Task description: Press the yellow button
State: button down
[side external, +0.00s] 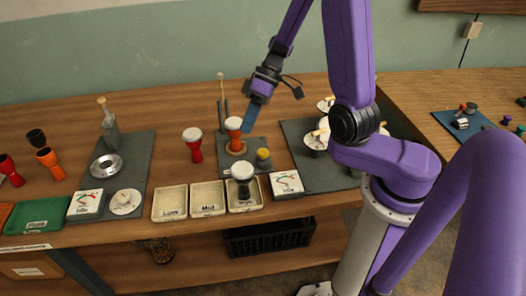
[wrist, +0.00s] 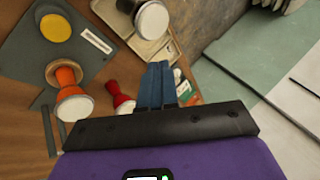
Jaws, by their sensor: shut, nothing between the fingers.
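The yellow button (side external: 263,154) sits on a grey board (side external: 226,160) near the middle of the bench. In the wrist view the yellow button (wrist: 55,28) is at the upper left. An orange goblet drum (side external: 235,140) stands on the same board behind and left of the button; it also shows in the wrist view (wrist: 65,74). My gripper (side external: 249,127) is shut and empty, with blue fingers pointing down close to the orange drum, above and behind the button. In the wrist view its fingers (wrist: 157,82) are together. I cannot tell whether they touch the drum.
A red drum (side external: 194,150) stands left of the board. White trays (side external: 207,211) line the front edge, one with a dark white-topped drum (side external: 242,180). A dial card (side external: 286,184) lies right of them. Another grey board (side external: 299,177) with cymbal-like discs is at right.

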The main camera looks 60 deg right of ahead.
jog(key=d+t, duration=0.1)
jog(key=d, duration=0.1)
jog(key=m+t, duration=0.3)
jog(key=t, duration=0.1)
send_over(266, 150)
jog(key=shift+f, duration=1.15)
jog(key=shift+f, duration=0.1)
jog(key=shift+f, duration=4.3)
jog(key=shift+f, duration=0.15)
jog(key=shift+f, duration=0.25)
